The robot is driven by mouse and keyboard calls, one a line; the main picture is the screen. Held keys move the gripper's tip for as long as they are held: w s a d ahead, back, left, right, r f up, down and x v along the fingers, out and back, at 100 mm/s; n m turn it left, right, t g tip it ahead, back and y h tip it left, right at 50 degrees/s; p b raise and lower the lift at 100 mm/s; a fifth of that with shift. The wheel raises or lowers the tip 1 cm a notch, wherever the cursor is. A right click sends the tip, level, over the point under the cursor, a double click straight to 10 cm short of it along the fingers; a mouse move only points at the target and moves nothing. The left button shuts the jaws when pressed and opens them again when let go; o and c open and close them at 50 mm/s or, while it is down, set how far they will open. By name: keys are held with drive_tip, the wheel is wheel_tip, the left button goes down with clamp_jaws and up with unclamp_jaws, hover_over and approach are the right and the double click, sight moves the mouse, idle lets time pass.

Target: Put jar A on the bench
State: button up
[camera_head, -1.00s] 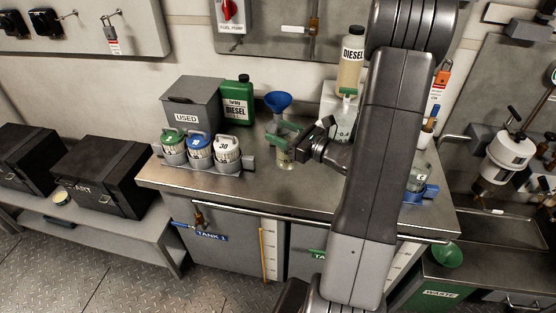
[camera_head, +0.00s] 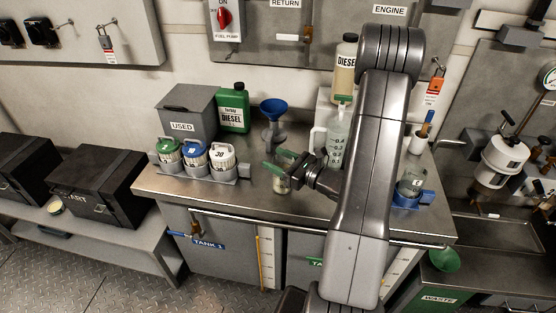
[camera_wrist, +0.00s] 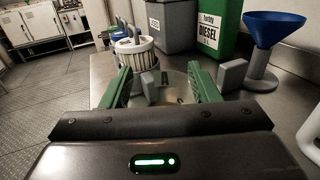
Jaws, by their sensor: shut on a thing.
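My gripper (camera_head: 284,167) has green fingers and is shut on jar A (camera_head: 282,184), a small clear jar with a pale lower part. The bench (camera_head: 240,200) is the grey metal top under the jar. The jar is over its middle, in front of the blue funnel. I cannot tell whether its base touches the surface.
Left of the jar stands a rack of white canisters (camera_head: 195,160), with a USED box (camera_head: 185,110) and green diesel can (camera_head: 234,108) behind. The blue funnel (camera_head: 273,108) is behind it, a measuring jug (camera_head: 338,135) to the right. Bare bench lies in front.

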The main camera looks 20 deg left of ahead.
drive_tip(key=shift+f, duration=0.15)
drive_tip(key=o, duration=1.6)
drive_tip(key=shift+c, duration=0.2)
drive_tip(key=shift+r, duration=0.25)
drive_tip(key=s+d+b, duration=0.1)
drive_tip(key=s+d, duration=0.1)
drive_tip(key=d, duration=1)
drive_tip(key=shift+b, duration=0.35)
drive_tip(key=shift+a+f, duration=0.1)
